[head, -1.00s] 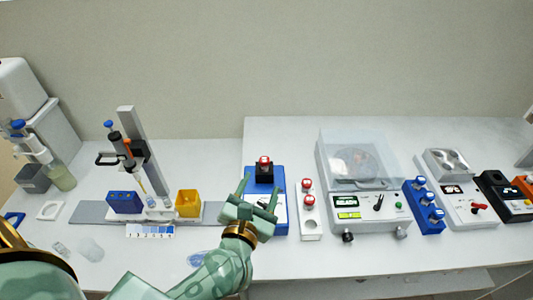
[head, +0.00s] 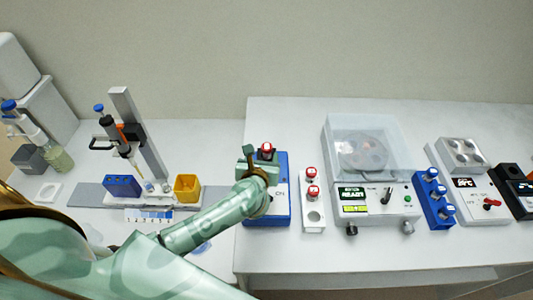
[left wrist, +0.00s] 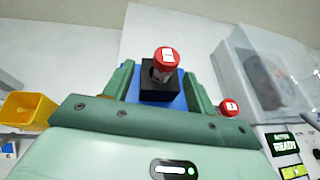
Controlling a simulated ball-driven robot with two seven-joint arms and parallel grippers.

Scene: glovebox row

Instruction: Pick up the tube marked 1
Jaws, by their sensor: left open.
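A red-capped tube (head: 267,147) stands upright in the black block of a blue device (head: 281,190). In the left wrist view this tube (left wrist: 166,61) has a white label on its cap, but I cannot read its mark. My left gripper (head: 258,152) is open, and its fingers appear on either side of the black block (left wrist: 160,84) in the left wrist view, with nothing held between them. Two more red-capped tubes, a rear one (head: 311,174) and a front one (head: 313,192), stand in a white rack to the right; their marks are too small to read surely. My right gripper is out of view.
A centrifuge with a clear lid (head: 365,145) stands right of the white rack (head: 314,217). A blue rack (head: 437,205) with blue-capped tubes is further right. A yellow bin (head: 187,188) and a pipette stand (head: 135,130) are to the left. The bench front is mostly clear.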

